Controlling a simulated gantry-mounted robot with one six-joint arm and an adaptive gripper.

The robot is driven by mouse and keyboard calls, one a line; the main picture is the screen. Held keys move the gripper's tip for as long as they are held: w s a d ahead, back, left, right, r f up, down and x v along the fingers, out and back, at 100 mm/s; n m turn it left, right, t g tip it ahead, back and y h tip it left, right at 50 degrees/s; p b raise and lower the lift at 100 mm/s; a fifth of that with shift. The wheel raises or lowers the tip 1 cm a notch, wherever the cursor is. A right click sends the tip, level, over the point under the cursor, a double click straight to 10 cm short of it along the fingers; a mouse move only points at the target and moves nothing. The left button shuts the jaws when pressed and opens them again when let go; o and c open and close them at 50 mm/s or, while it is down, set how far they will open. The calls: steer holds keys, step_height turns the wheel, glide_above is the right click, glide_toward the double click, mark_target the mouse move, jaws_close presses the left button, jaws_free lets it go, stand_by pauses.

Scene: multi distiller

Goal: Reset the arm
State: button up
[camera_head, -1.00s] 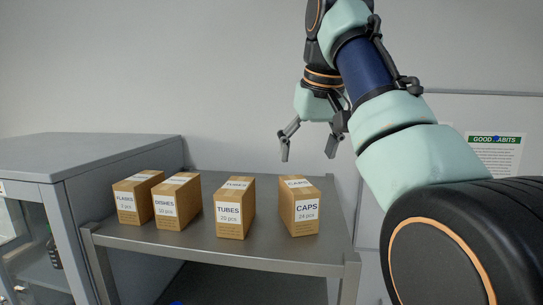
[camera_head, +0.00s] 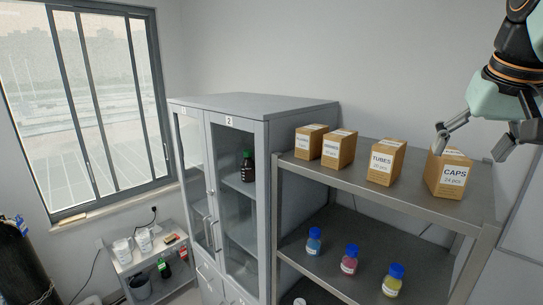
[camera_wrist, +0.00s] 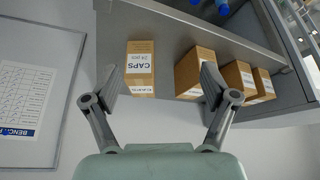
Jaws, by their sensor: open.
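My gripper (camera_head: 472,148) is at the upper right in the head view, open and empty, pointing down. In that view one finger overlaps the top of the CAPS box (camera_head: 447,174); I cannot tell from it how far apart they are. In the wrist view my open gripper (camera_wrist: 160,92) has its two fingers spread wide, with nothing between them. The CAPS box shows beyond the fingers in the wrist view (camera_wrist: 141,68), standing on the shelf.
The metal shelf unit (camera_head: 330,178) also bears a TUBES box (camera_head: 381,166) and two more boxes. Blue-capped bottles (camera_head: 349,263) stand on its lower level. A grey glass-door cabinet (camera_head: 232,190) stands to the left, with a small cart (camera_head: 140,262) by the window. A posted sheet (camera_wrist: 25,98) hangs beside the shelf.

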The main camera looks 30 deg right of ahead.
steer(key=w+a+f+n+t, duration=0.1)
steer(key=w+a+f, duration=0.1)
steer(key=w+f, duration=0.3)
steer(key=w+a+f+n+t+h, duration=0.1)
steer(key=w+a+f, duration=0.1)
steer(key=w, duration=0.4)
steer(key=w+a+f+t, duration=0.1)
steer(key=w+a+f, duration=0.1)
steer(key=w+f, duration=0.3)
steer(key=w+a+f+n+t, duration=0.2)
steer(key=w+a+f, duration=0.25)
steer(key=a, duration=0.35)
steer(key=w+a+f+n+t, duration=0.1)
steer(key=w+a+f+t, duration=0.3)
steer(key=a, duration=0.5)
steer(key=s+a+f+n+t+y, duration=0.1)
steer(key=s+a+f, duration=0.1)
steer(key=s+a, duration=0.35)
steer(key=s+a+f+n+t+y, duration=0.1)
steer(key=s+a+f+t+y, duration=0.15)
steer(key=a, duration=0.65)
steer(key=s+a+f+n+t+y, duration=0.15)
steer(key=s+a, duration=0.25)
steer(key=a, duration=0.4)
steer(key=s+f+g, duration=0.5)
steer(key=s+f, duration=0.6)
steer(key=shift+s+a+f, duration=0.2)
steer(key=shift+s+a, duration=0.05)
steer(key=shift+a, duration=0.1)
